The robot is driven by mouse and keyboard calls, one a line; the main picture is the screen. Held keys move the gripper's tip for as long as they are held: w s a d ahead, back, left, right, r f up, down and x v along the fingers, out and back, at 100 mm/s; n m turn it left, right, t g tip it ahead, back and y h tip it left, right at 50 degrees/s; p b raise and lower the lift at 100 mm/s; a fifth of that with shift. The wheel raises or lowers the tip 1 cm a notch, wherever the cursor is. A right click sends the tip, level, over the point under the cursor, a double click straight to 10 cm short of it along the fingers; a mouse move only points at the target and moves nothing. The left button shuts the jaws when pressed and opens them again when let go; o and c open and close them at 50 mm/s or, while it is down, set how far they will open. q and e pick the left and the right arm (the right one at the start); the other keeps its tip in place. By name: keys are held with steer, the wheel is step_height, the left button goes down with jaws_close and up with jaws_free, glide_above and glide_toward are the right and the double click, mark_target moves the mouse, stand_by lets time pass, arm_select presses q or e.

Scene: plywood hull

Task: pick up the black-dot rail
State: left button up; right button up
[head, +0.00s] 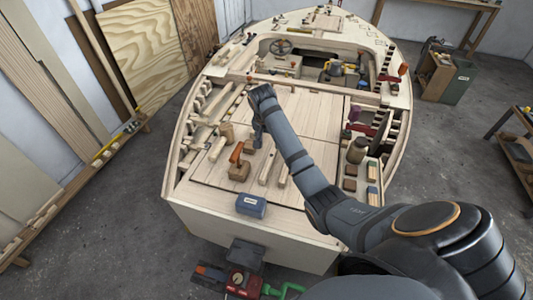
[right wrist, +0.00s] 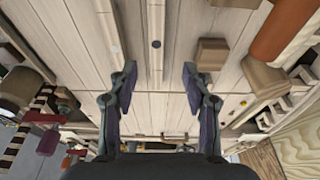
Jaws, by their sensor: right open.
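The black-dot rail (right wrist: 156,20) is a pale wooden strip with a small dark dot, seen in the right wrist view at the top middle. Its near end shows between my two fingers in that picture, with clear gaps on both sides. In the head view it appears to be the left one of two pale strips (head: 267,167) on the deck. My right gripper (right wrist: 160,75) is open and empty, pointing at the deck; I cannot tell its exact height. In the head view the right gripper (head: 258,138) is just beyond the rail's far end. My left gripper is out of view.
A second strip with a pale dot (right wrist: 108,25) lies alongside. An orange-handled tool (head: 236,154) and a wooden block (head: 239,172) stand left of the rails. A blue box (head: 251,205) sits in front. Wooden blocks and a jar (head: 357,150) stand at the right.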

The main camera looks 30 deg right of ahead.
mark_target(271, 156)
steer(key=shift+s+f, duration=0.15)
steer(key=shift+s, duration=0.15)
steer(key=x, duration=0.4)
steer(key=shift+p+x, duration=0.55)
steer(key=shift+x, duration=0.65)
steer(key=x, duration=0.2)
steer(key=shift+f, duration=0.75)
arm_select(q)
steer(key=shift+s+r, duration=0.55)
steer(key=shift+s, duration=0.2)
arm_select(e)
steer(key=shift+c, duration=0.9)
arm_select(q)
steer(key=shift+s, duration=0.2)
arm_select(e)
jaws_close()
